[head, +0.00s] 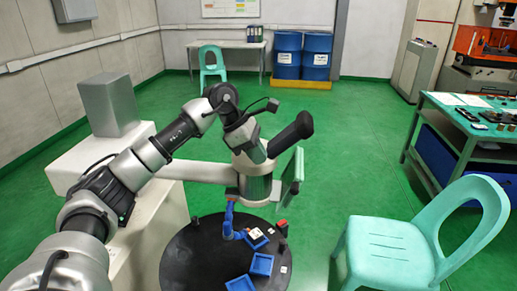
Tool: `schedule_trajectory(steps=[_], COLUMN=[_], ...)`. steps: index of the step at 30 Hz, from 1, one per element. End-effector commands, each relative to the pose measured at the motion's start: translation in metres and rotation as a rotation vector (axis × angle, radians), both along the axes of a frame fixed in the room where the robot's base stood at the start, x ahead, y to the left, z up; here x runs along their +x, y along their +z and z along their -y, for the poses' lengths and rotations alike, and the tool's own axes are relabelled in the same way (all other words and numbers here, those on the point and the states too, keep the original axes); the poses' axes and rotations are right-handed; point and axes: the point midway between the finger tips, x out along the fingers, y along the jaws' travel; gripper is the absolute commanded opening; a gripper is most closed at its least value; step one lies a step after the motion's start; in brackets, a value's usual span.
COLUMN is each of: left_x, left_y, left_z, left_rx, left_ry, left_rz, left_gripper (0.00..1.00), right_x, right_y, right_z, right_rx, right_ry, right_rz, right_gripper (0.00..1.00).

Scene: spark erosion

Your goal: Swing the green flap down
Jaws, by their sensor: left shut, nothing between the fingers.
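The green flap (293,177) is a thin panel standing nearly upright at the right side of a pale machine head (254,187). I see it almost edge-on, raised above the round black table. My left arm reaches in from the left, over the machine arm. My left gripper (304,124) is dark, shut and empty; it is above the flap in the picture. Whether it touches the flap I cannot tell. My right gripper is out of view.
The round black table (190,262) bears blue trays (261,264) and a blue hose (229,220). A turquoise chair (385,250) stands at the lower right. A workbench (465,125) is beyond it. Green floor is free behind the machine, before the blue drums (287,55).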

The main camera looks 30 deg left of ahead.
Motion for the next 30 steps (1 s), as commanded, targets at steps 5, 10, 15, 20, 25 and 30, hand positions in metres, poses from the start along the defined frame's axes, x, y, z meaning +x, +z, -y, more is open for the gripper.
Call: schedule_trajectory(steps=[5,10,15,20,25,30], left_x=[0.008,0.018,0.026,0.029,0.029,0.029], left_y=[-0.032,-0.053,-0.065,-0.071,-0.072,-0.071], left_z=[0.02,0.04,0.055,0.06,0.061,0.061], left_rx=[-0.002,-0.005,-0.004,-0.002,-0.002,-0.002], left_ry=[-0.003,-0.004,-0.002,0.0,0.001,-0.001], left_rz=[-0.005,0.0,-0.001,0.0,0.0,0.0], left_gripper=[0.0,0.0,0.0,0.0,0.0,0.0], right_x=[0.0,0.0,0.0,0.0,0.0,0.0], right_y=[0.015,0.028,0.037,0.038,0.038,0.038], right_z=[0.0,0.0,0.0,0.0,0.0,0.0], right_rx=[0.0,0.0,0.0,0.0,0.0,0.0], right_ry=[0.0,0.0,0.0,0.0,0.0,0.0], right_rz=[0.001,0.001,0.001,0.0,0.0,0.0], right_gripper=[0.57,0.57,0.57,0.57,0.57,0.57])
